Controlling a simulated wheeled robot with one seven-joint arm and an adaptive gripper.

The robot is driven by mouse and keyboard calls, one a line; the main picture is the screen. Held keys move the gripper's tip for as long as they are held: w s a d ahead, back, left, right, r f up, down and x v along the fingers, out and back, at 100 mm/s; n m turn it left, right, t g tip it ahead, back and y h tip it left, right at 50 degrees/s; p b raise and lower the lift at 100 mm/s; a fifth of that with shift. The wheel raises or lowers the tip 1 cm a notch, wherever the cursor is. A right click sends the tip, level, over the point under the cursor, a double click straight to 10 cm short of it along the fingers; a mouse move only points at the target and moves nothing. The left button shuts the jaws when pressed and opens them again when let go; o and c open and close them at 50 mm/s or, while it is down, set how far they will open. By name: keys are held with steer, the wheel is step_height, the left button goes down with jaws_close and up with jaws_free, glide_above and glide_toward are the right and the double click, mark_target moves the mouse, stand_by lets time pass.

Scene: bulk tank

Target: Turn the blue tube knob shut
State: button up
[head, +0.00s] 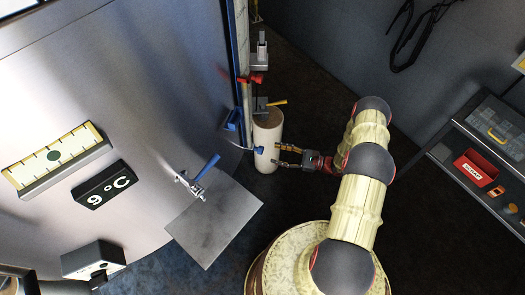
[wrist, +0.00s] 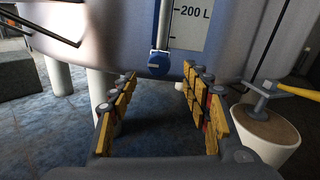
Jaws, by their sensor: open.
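The blue tube knob (wrist: 158,65) is a round blue disc at the lower end of the clear level tube (wrist: 164,25), in front of the tank. It shows centrally in the wrist view, ahead of and between my fingers. My gripper (wrist: 158,75) is open, with one yellow-padded finger on each side and nothing between them. In the head view, my gripper (head: 276,154) points left toward the small blue knob (head: 258,150). A gap shows between them. The way the knob is turned is hard to tell.
A white pillar with a brown top (wrist: 264,128) stands close to my right finger, below a valve with a yellow handle (wrist: 298,91). The tank wall (head: 150,70) fills the left. A blue-handled valve (head: 207,167) is over a grey plate (head: 214,221). A shelf with a red bin (head: 475,168) stands right.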

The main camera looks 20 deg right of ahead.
mark_target(259, 150)
steer(key=x, duration=0.6)
steer(key=shift+w+a+b, duration=0.15)
steer(key=shift+a+b, duration=0.15)
steer(key=shift+a, duration=0.1)
steer(key=shift+c, duration=0.8)
steer(key=c, duration=1)
